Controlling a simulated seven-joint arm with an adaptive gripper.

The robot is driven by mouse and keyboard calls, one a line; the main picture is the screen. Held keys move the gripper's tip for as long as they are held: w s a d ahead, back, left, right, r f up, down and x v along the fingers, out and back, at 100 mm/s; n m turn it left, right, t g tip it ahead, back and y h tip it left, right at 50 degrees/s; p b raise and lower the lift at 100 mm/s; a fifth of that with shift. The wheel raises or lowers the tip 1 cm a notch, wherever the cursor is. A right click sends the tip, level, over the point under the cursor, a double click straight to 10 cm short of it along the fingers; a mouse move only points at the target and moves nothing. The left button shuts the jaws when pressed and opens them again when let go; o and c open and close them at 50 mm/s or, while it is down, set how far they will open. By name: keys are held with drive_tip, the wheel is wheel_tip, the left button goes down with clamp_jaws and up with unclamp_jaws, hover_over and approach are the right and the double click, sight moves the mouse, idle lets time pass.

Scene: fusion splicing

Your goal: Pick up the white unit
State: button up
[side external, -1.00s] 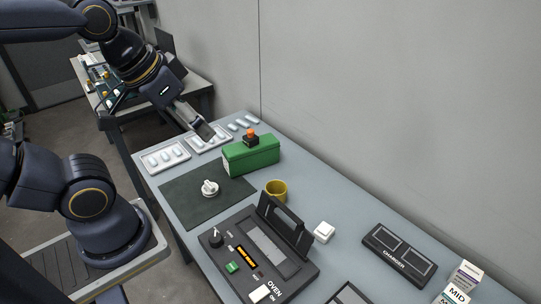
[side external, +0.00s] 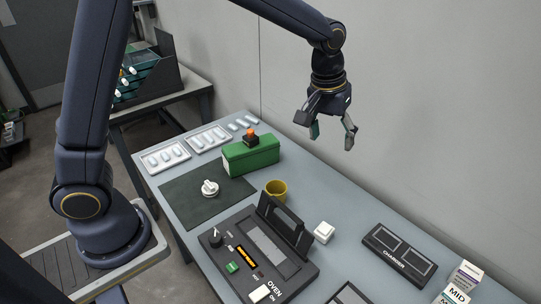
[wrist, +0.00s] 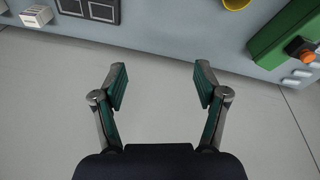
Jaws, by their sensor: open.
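A small white rounded piece (side external: 210,187) with a knob on it sits on the dark mat (side external: 190,206). A small white block (side external: 323,232) stands on the table right of the oven. I cannot tell which of these is the white unit. My gripper (side external: 332,135) is open and empty, high above the table's far edge near the wall. It is well above and apart from both white things. In the wrist view the open fingers (wrist: 160,86) have nothing between them, and neither white thing shows there.
A green box (side external: 250,156) with an orange button stands behind the mat, near a yellow cup (side external: 277,190). The black oven (side external: 290,270) with its raised lid is in front. A charger (side external: 400,254) lies at right. White trays (side external: 185,160) fill the far left end.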

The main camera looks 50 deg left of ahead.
drive_tip(key=s+d+f+m+g, duration=0.15)
drive_tip(key=d+f, duration=0.25)
drive_tip(key=f, duration=0.7)
hover_over(325, 228)
drive_tip(key=shift+n+g+y, duration=0.25)
drive_tip(key=shift+g+y, duration=0.05)
drive_tip(key=shift+g, duration=0.15)
wheel_tip(325, 228, down, 10)
drive_tip(key=shift+f, duration=3.4)
drive_tip(key=shift+c, duration=0.3)
drive_tip(key=c, duration=1.2)
